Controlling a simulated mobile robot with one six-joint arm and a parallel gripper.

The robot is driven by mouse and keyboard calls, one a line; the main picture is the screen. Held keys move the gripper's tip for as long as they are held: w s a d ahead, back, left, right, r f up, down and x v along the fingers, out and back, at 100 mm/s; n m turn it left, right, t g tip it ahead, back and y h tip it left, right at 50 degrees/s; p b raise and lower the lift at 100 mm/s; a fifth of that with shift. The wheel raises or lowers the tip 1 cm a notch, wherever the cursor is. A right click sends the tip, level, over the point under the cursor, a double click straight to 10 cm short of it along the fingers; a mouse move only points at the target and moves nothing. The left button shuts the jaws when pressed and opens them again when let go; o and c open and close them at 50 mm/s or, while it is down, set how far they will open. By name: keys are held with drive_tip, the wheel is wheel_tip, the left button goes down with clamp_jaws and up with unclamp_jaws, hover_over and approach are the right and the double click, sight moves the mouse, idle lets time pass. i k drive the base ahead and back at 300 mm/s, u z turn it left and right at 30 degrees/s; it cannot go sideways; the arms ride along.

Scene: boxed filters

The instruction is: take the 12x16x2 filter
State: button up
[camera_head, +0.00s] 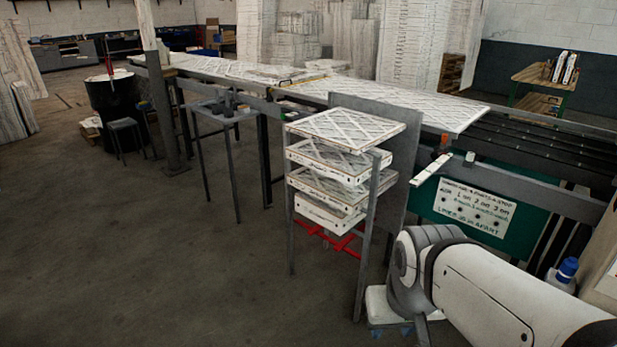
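Several white pleated filters with cardboard frames lie flat, one above another, in a grey metal rack (291,230) at the picture's centre. The top filter (346,129) is fully exposed and overhangs the rack. Below it are a second filter (338,160), a third (330,187) and a lowest one (327,213), showing mostly their front edges. No size label is readable, so I cannot tell which is the 12x16x2 filter. My white arm reaches in from the lower right, in front of and right of the rack. My gripper is not visible.
A long conveyor table (390,102) with pleated sheets runs behind the rack. A green board with a sign (475,207) stands to the right. A grey stand (222,110) is left of the rack. A blue-capped bottle (563,273) is at lower right. The left floor is open.

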sight(350, 168)
drive_tip(key=z, duration=1.05)
drive_tip(key=i, duration=1.55)
drive_tip(key=u, duration=2.5)
drive_tip(key=i, duration=0.85)
drive_tip(key=z, duration=0.2)
